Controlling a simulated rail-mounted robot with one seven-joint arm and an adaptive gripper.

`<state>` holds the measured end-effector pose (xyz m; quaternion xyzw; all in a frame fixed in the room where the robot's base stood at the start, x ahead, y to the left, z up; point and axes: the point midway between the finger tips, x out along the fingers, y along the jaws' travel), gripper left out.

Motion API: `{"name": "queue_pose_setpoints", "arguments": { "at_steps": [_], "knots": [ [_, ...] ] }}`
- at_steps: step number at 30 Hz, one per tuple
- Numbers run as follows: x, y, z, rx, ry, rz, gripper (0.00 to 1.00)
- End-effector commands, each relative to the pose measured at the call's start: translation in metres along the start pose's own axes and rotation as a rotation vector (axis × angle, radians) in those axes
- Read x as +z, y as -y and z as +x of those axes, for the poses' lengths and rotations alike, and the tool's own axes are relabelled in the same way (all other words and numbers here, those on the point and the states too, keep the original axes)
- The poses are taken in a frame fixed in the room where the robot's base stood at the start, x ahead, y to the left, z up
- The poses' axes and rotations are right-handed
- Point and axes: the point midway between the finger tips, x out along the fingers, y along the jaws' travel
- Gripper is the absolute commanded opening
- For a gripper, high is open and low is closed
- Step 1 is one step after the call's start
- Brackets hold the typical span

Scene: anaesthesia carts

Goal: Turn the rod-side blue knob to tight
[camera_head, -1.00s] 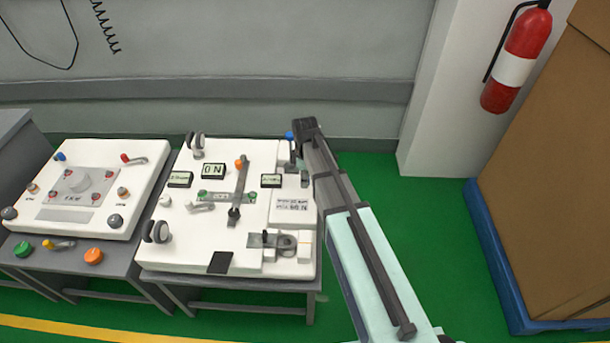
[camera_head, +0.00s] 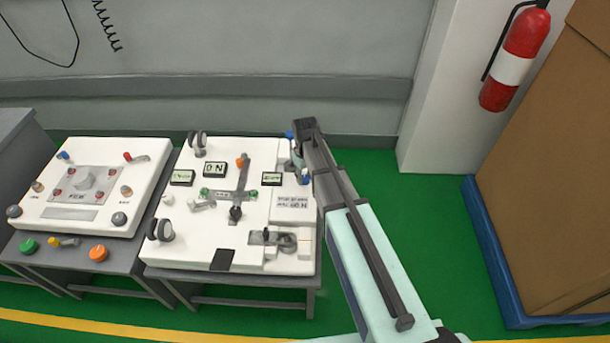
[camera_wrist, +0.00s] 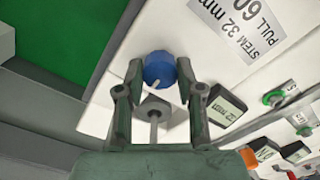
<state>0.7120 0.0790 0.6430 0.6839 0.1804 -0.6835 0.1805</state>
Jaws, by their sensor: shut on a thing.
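The blue knob (camera_wrist: 160,68) has a pale line on its face and sits between the fingertips of my gripper (camera_wrist: 160,76) in the wrist view. The fingers are closed on its two sides. Below it in that view, a grey block with a thin rod (camera_wrist: 153,130) lies between the fingers. In the head view my gripper (camera_head: 297,158) is over the back right edge of the right white panel (camera_head: 270,150), mostly hidden by my arm. Small blue parts show near it, one behind (camera_head: 289,134) and one in front (camera_head: 305,180); I cannot tell which is the held knob.
A printed label (camera_wrist: 235,25), a small display (camera_wrist: 226,108) and a green knob (camera_wrist: 274,98) lie beside the gripper. A second white panel (camera_head: 130,160) stands left. A boxed pallet (camera_head: 490,250) and fire extinguisher (camera_head: 515,60) are at right. Green floor between is clear.

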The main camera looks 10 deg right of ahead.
Motion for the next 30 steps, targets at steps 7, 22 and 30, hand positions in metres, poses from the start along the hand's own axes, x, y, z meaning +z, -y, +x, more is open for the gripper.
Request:
{"name": "queue_pose_setpoints", "arguments": {
  "at_steps": [7, 22, 30],
  "knots": [
    [0.0008, 0.0005, 0.0006, -0.001, 0.002, 0.084, 0.02],
    [0.0008, 0.0004, 0.0009, -0.001, 0.002, 0.106, 0.02],
    [0.0005, 0.0002, 0.0005, -0.001, 0.001, 0.105, 0.62]
  ]
}}
